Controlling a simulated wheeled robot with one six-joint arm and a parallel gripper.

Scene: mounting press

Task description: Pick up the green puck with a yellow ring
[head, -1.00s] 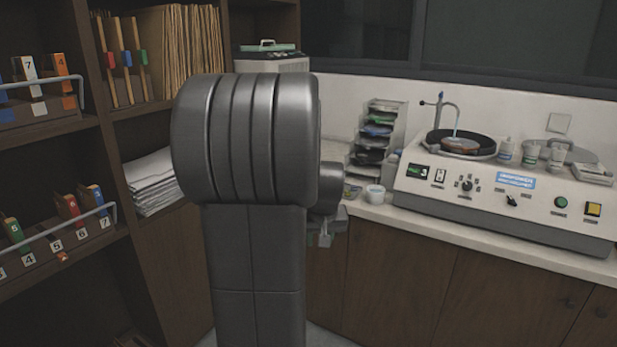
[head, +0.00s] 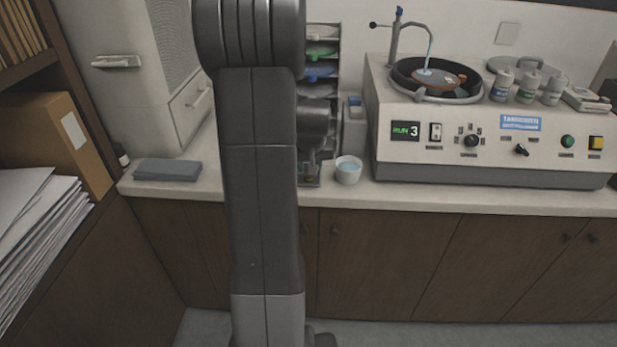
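I cannot make out the green puck with a yellow ring for certain. A small patch of dull green and yellow shows low beside my gripper on the counter, too small and too covered to name. My gripper (head: 311,174) is mostly hidden behind my own arm. Its end shows just right of the arm, low over the counter and left of a white cup (head: 348,175). I cannot tell whether its fingers are open or shut, or whether they hold anything.
A polishing machine (head: 480,155) with a round platter stands on the counter (head: 440,198) at the right. A rack of coloured trays (head: 321,72) stands behind my arm. A grey folded cloth (head: 168,170) and a beige cabinet (head: 135,90) are at the left. Wooden doors (head: 385,265) are below.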

